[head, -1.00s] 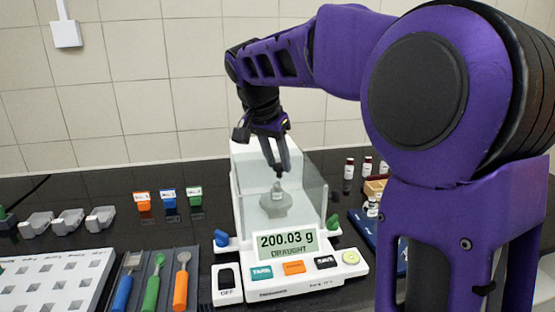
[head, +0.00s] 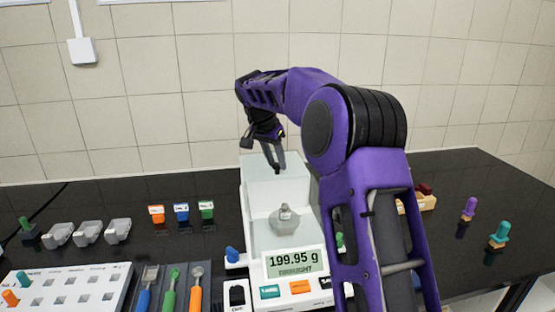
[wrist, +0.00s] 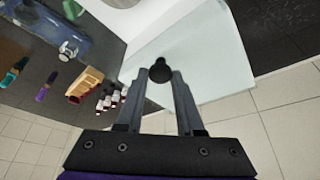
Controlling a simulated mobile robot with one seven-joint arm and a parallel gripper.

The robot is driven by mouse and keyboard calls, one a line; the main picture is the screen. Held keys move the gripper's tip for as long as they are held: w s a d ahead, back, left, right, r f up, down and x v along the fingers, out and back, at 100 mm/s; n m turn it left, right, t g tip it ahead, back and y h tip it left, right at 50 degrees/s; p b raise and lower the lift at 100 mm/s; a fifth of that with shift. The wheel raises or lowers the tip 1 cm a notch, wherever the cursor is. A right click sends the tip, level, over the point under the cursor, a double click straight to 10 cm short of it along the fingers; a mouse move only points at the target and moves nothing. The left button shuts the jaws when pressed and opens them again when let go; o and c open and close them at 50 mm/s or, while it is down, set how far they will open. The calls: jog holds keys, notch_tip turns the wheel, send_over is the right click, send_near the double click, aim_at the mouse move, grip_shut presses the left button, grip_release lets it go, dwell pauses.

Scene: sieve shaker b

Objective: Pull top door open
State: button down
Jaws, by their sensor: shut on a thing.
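The balance (head: 250,196) stands on the dark bench in the head view, with a glass-walled weighing chamber. A grey weight (head: 284,219) sits on the pan inside. The display (head: 293,263) reads 199.95 g with the word DRAUGHT. My gripper (head: 277,168) is at the top rear of the balance. In the wrist view my gripper (wrist: 161,82) is shut on a dark round knob (wrist: 160,69). The knob stands on the pale, translucent top door (wrist: 205,52). The door's edges are hard to make out in the head view.
Orange, blue and green small blocks (head: 181,212), grey holders (head: 88,232) and handled tools (head: 169,288) lie left of the balance. A wooden block with vials (wrist: 86,84) and coloured knobbed pieces (head: 469,208) stand right. A tiled wall (head: 150,110) rises behind the bench.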

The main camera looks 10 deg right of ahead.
jog(key=c, duration=0.5)
grip_release()
jog(key=shift+c, duration=0.2)
jog(key=v, duration=1.7)
jog(key=shift+r, duration=0.2)
jog(key=shift+s+a, duration=0.1)
